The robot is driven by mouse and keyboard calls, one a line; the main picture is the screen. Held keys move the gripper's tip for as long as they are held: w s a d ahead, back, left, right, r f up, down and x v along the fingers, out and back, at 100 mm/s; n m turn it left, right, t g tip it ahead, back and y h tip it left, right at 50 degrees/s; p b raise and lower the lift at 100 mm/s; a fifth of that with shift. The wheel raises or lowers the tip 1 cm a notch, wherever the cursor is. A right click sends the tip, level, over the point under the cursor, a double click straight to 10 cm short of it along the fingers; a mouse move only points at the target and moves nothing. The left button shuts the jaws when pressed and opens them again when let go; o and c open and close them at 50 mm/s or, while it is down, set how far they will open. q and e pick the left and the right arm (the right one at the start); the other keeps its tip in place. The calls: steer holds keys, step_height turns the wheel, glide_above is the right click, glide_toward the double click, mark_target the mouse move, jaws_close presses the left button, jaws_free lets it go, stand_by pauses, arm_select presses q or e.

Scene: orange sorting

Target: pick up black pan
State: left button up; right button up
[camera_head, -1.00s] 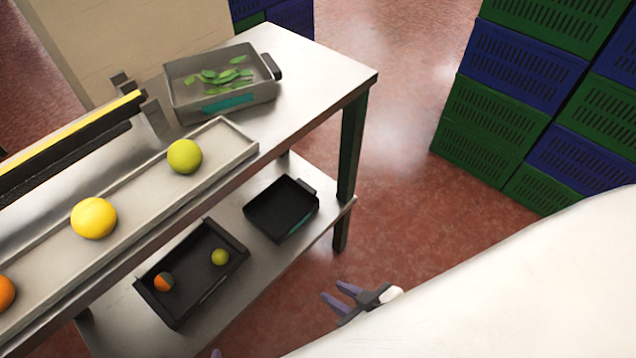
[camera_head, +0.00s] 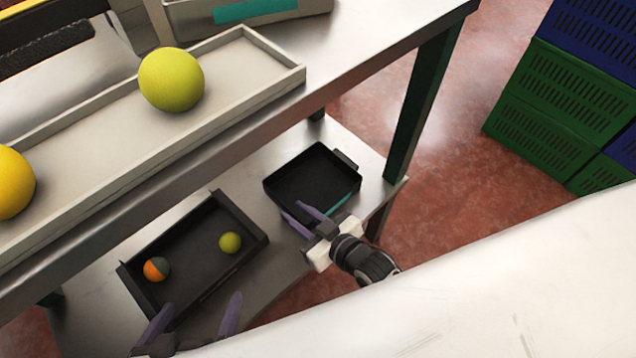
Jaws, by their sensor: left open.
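An empty black pan (camera_head: 312,178) lies on the lower shelf, near its right end, with a teal label on its front side and a small handle at its right. A second black pan (camera_head: 192,207) on the same shelf, to the left, holds an orange-and-dark fruit (camera_head: 156,269) and a small yellow-green fruit (camera_head: 230,243). My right gripper (camera_head: 290,210) is open and empty, its fingers overlapping the front edge of the empty pan in view; I cannot tell whether they touch it. My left gripper (camera_head: 202,303) is open and empty in front of the second pan.
The upper table has a trough (camera_head: 262,72) holding a yellow-green fruit (camera_head: 171,79) and a yellow one (camera_head: 14,182). A table leg (camera_head: 425,100) stands right of the empty pan. Green and blue crates (camera_head: 540,130) stand at the right.

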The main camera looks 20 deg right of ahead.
mark_target(283, 204)
steer(key=x, duration=0.2)
steer(key=b+x, duration=0.1)
steer(key=x, duration=0.1)
steer(key=b+x, duration=0.1)
steer(key=x, duration=0.1)
steer(key=shift+a+r, duration=0.25)
steer(key=shift+r, duration=0.2)
steer(key=shift+c, duration=0.3)
steer(key=shift+r, duration=0.1)
jaws_close()
